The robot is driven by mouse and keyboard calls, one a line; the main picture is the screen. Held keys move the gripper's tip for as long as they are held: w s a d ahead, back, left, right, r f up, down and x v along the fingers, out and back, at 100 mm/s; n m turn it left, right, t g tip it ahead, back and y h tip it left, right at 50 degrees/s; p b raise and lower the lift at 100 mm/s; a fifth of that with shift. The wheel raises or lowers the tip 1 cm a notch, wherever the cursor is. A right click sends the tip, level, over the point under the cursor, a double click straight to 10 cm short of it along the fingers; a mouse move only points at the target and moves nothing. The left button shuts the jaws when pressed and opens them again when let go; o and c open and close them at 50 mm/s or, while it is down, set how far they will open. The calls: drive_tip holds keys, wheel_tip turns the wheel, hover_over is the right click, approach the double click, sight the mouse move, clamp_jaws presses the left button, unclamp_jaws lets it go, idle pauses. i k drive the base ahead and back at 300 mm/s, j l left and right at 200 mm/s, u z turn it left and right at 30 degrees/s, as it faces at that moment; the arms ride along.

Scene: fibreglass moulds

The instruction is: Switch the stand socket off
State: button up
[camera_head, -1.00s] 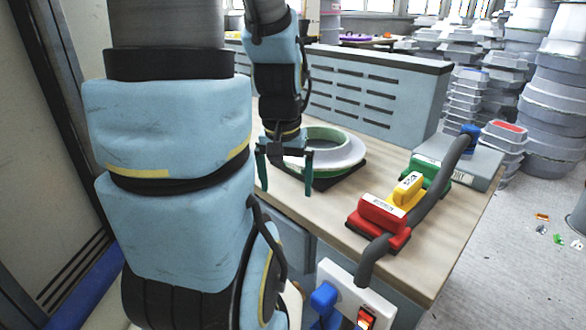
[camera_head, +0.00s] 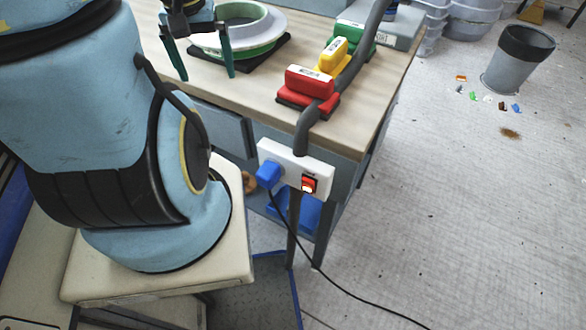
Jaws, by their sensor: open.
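The stand socket (camera_head: 290,163) is a white block on the near side of the table, in the middle of the head view. A blue plug (camera_head: 268,174) sits in its left part, and a black cable runs from there down to the floor. A switch (camera_head: 309,184) with a red-orange, bright rocker in a dark frame is at its right. My gripper (camera_head: 204,72) is open and empty, with green fingers pointing down over the table, up and left of the socket and apart from it.
A green-and-white ring mould (camera_head: 235,45) lies on a black pad behind my gripper. Red (camera_head: 308,82), yellow (camera_head: 333,54) and green (camera_head: 356,36) blocks stand along a grey hose (camera_head: 357,65). A grey bin (camera_head: 518,60) and coloured scraps are on the floor at right, which is largely clear.

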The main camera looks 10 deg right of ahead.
sight(309, 184)
drive_tip(key=k+j, duration=0.1)
drive_tip(key=j, duration=0.35)
drive_tip(key=k+j, duration=0.15)
drive_tip(key=j, duration=0.25)
drive_tip(key=k+j, duration=0.1)
drive_tip(key=j, duration=0.35)
drive_tip(key=k+j, duration=0.15)
drive_tip(key=j, duration=0.3)
